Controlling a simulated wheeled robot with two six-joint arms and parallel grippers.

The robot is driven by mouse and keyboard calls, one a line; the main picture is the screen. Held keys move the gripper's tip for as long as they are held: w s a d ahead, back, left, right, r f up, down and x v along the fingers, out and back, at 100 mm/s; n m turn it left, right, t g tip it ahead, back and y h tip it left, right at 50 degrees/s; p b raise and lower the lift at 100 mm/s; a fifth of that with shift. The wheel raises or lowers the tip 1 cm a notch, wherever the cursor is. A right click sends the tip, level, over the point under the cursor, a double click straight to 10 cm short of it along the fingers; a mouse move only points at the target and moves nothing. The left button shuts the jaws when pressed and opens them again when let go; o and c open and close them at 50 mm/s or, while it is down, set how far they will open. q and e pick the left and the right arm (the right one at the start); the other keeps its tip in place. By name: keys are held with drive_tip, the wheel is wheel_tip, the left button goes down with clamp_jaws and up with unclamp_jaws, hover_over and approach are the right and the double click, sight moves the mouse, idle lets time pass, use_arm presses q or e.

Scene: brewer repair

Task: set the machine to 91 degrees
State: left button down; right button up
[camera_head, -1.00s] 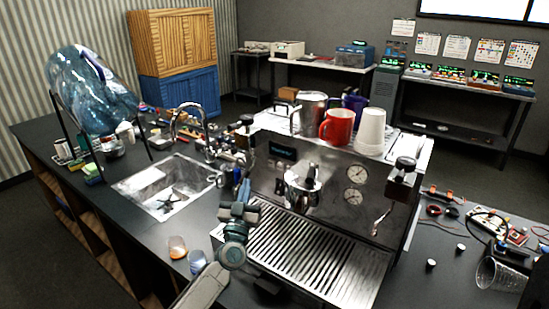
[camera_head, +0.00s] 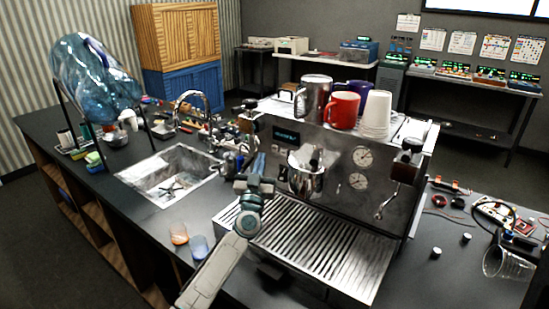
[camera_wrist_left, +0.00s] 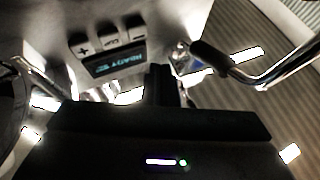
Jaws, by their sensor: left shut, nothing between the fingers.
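The espresso machine (camera_head: 330,150) stands on the counter, with a small lit display (camera_head: 286,135) at the upper left of its front. In the left wrist view the display (camera_wrist_left: 115,64) appears upside down; it seems to start with "READY", and the rest is hard to read. A row of small buttons (camera_wrist_left: 110,42) sits beside it, one marked with a plus. My left gripper (camera_head: 257,166) is in front of the machine's left side, below the display. Its closed fingers (camera_wrist_left: 160,82) are empty and look apart from the buttons. My right gripper is not in view.
A metal pitcher (camera_head: 306,178) is at the machine's front, right of my gripper. A metal jug (camera_head: 313,100), a red mug (camera_head: 343,110) and white cups (camera_head: 377,115) stand on top. The sink (camera_head: 170,175) is left.

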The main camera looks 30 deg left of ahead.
sight(275, 149)
use_arm(q)
drive_tip(key=w, duration=0.3)
drive_tip(key=shift+d, duration=0.15)
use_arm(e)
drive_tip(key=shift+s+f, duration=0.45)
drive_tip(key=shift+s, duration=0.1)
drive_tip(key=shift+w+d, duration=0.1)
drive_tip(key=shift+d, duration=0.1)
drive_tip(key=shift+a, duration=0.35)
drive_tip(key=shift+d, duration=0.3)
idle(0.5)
use_arm(q)
drive_tip(key=shift+w, duration=0.45)
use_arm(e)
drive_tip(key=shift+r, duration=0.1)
